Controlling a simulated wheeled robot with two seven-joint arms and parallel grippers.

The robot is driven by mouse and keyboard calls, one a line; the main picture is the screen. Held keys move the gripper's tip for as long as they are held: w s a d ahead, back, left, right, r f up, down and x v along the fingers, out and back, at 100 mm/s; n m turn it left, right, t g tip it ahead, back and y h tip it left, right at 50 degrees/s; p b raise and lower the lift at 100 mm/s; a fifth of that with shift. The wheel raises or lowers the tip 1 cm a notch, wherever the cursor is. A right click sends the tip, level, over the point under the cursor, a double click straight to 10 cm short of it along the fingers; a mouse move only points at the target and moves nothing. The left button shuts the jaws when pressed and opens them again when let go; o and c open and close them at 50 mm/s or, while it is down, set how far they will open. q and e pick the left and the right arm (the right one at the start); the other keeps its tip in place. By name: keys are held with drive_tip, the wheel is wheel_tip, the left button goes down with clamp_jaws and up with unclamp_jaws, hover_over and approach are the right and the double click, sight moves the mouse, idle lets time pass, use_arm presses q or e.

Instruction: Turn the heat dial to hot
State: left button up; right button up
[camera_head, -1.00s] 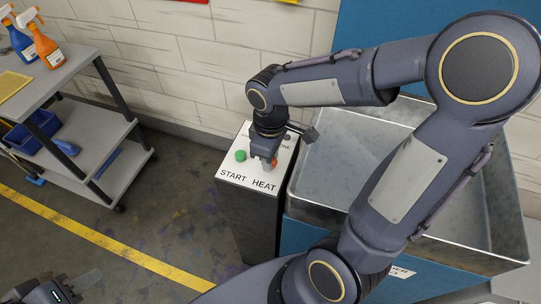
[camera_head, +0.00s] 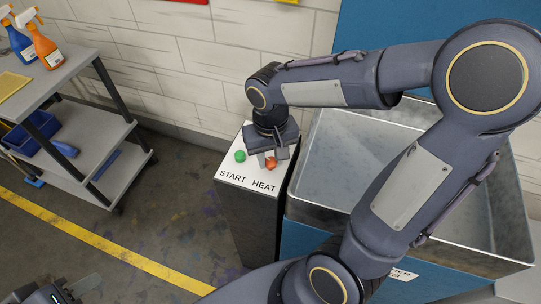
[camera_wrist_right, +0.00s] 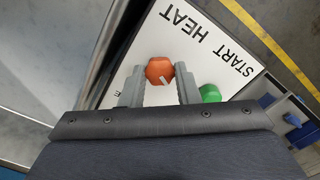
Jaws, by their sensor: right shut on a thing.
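The orange heat dial (camera_head: 271,163) is on the white top of a dark control post (camera_head: 240,182), above the printed word HEAT. In the right wrist view the dial (camera_wrist_right: 159,70) is a faceted knob with a small white mark, between my two grey fingertips. My right gripper (camera_head: 266,160) points down from above and is shut on the dial. It also shows in the wrist view (camera_wrist_right: 160,88). A green start button (camera_head: 240,156) is beside the dial, above START. My left gripper (camera_head: 78,291) is at the bottom left edge, partly cut off; its opening is unclear.
A large grey-lined blue bin (camera_head: 345,150) stands right of the post, close to my right arm. A grey cart (camera_head: 105,140) with spray bottles (camera_head: 38,42) stands at the left. The floor between cart and post is clear, with a yellow line (camera_head: 100,238).

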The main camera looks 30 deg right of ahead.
sight(271, 161)
drive_tip(key=shift+m, duration=0.6)
drive_tip(key=o, duration=1)
drive_tip(key=shift+r, duration=0.15)
wheel_tip(271, 161, up, 8)
drive_tip(key=shift+f+p, duration=0.2)
drive_tip(key=shift+p, duration=0.25)
